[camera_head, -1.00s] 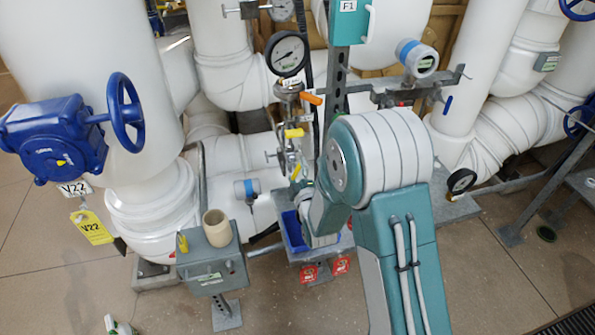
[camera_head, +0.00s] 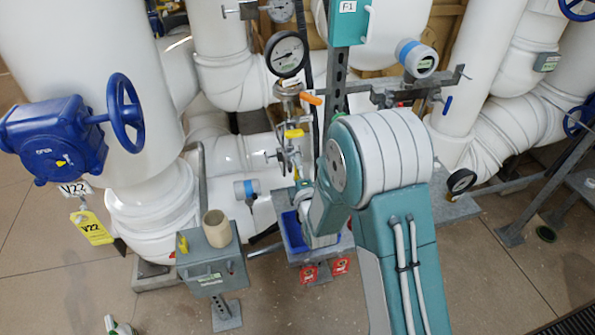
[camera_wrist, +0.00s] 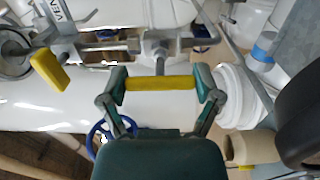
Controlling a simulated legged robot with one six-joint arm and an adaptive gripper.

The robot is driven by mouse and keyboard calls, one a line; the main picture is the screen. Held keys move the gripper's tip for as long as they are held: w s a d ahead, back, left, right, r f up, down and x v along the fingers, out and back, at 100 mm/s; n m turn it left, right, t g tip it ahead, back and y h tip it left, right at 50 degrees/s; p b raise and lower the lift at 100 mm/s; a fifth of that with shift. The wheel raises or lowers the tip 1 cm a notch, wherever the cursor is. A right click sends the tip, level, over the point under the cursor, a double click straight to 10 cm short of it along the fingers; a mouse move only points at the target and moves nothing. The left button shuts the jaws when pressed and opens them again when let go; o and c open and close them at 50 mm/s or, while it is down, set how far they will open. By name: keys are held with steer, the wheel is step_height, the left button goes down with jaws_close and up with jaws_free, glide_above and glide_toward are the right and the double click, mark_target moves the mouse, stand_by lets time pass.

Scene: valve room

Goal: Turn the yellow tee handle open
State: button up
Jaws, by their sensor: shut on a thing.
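The yellow tee handle (camera_wrist: 160,84) lies level across the wrist view, on a grey metal stem above it in the picture. My gripper (camera_wrist: 162,82) is shut on it, with one finger at each end of the bar. In the head view the gripper and most of the held handle are hidden around my forearm. A second yellow handle (camera_wrist: 48,69) sits to the left in the wrist view, apart from my fingers. In the head view a yellow handle (camera_head: 293,133) shows on the slim pipework, below an orange lever (camera_head: 311,99).
A blue handwheel valve (camera_head: 55,140) is at the far left. A round gauge (camera_head: 286,54) stands above the pipework. A grey box (camera_head: 212,265) bears a beige cup (camera_head: 216,228). A blue bin (camera_head: 294,232) sits close to my forearm.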

steer(key=shift+s+a+f, duration=0.1)
steer(key=shift+a+f, duration=0.05)
steer(key=shift+f, duration=0.05)
steer(key=o, duration=0.9)
steer(key=shift+c, duration=0.2)
steer(key=shift+o, duration=0.3)
steer(key=shift+a, duration=0.15)
steer(key=shift+s+d, duration=0.2)
steer(key=v, duration=0.7)
steer(key=shift+a, duration=0.15)
